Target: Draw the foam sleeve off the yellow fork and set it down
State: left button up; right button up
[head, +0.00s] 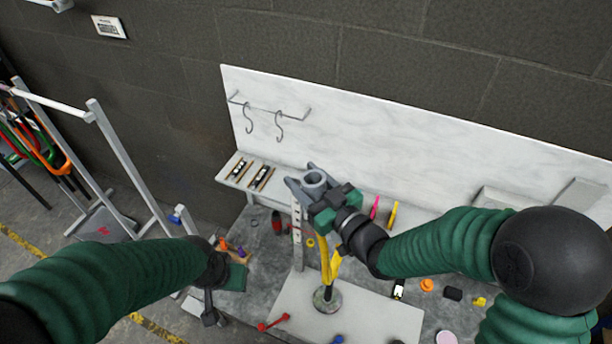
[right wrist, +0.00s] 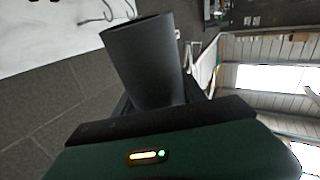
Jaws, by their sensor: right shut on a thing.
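The foam sleeve (head: 316,178) is a short grey tube with an open upper end. My right gripper (head: 318,192) is shut on it and holds it high above the bench. In the right wrist view the sleeve (right wrist: 146,65) stands out beyond the jaws, with no yellow visible at it. The yellow fork (head: 328,262) stands upright on a round grey base (head: 327,300), below the right gripper. The gripper and wrist hide the space between fork top and sleeve. My left gripper (head: 209,310) hangs at the bench's left front, away from the fork; its jaw opening is unclear.
A perforated metal upright (head: 297,235) stands close left of the fork. A pale board (head: 385,318) lies under the base. A red tool (head: 273,322) lies in front. Small coloured parts lie at right. A rail with hooks (head: 279,128) is on the white back panel.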

jog(key=s+a+b, duration=0.1)
jog(key=s+a, duration=0.1)
jog(key=s, duration=0.5)
jog(key=shift+a, duration=0.15)
dwell(0.3)
